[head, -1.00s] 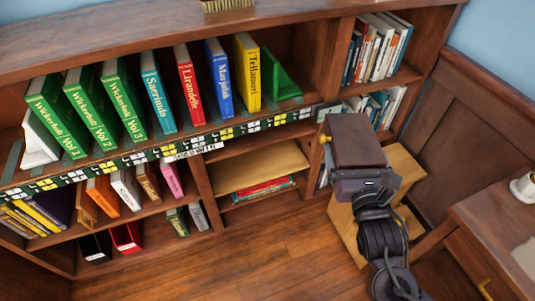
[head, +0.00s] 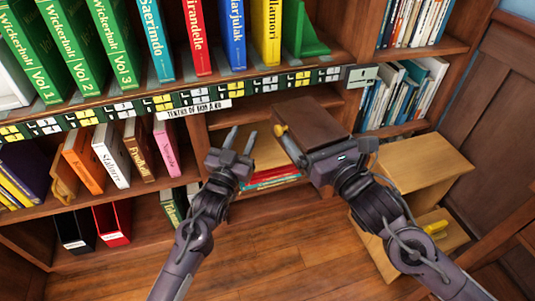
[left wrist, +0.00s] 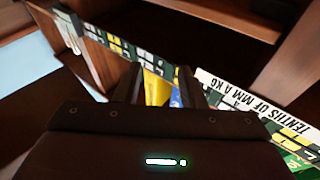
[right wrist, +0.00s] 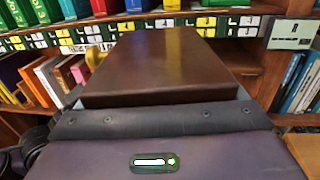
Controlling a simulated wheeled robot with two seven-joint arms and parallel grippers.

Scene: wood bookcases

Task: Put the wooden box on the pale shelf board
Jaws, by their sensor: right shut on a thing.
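The wooden box (head: 314,122) is dark brown with a yellow knob on its left side. My right gripper (head: 308,148) is shut on it and holds it up in front of the middle bay. The box also fills the centre of the right wrist view (right wrist: 165,62). The pale shelf board (head: 266,152) lies in that bay below the label strip, left of and behind the box, partly hidden by my left gripper and the box. My left gripper (head: 240,140) is open and empty in front of the board.
Red and teal books (head: 270,178) lie under the board. Upright books (head: 120,155) fill the bay to the left. A pale wooden step stool (head: 425,165) stands at right. The label strip (head: 190,98) runs above the bay. The floor in front is clear.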

